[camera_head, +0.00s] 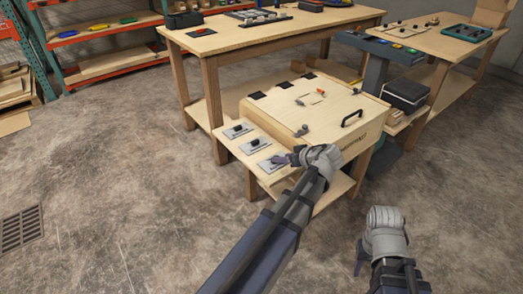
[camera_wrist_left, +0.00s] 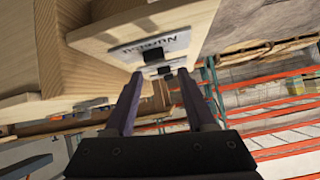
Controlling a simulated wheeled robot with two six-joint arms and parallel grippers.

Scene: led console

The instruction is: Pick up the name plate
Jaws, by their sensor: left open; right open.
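Three grey name plates, each with a black knob, lie in a row on the wooden ledge (camera_head: 238,150) of the console: a far one (camera_head: 238,130), a middle one (camera_head: 256,145) and a near one (camera_head: 270,166). My left gripper (camera_head: 284,159) is open at the near plate, partly covering it. In the left wrist view, two plates show beyond the open fingers (camera_wrist_left: 160,76), the closer one (camera_wrist_left: 176,43) with partly readable lettering. Nothing is seen between the fingers; contact is unclear. My right gripper (camera_head: 359,264) is open over the floor, its fingers mostly hidden by the hand.
The console top (camera_head: 335,110) carries a black handle (camera_head: 352,118) and small parts. A large workbench (camera_head: 230,40) stands behind, and a side table (camera_head: 440,40) stands at the right. Shelves (camera_head: 100,35) stand back left.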

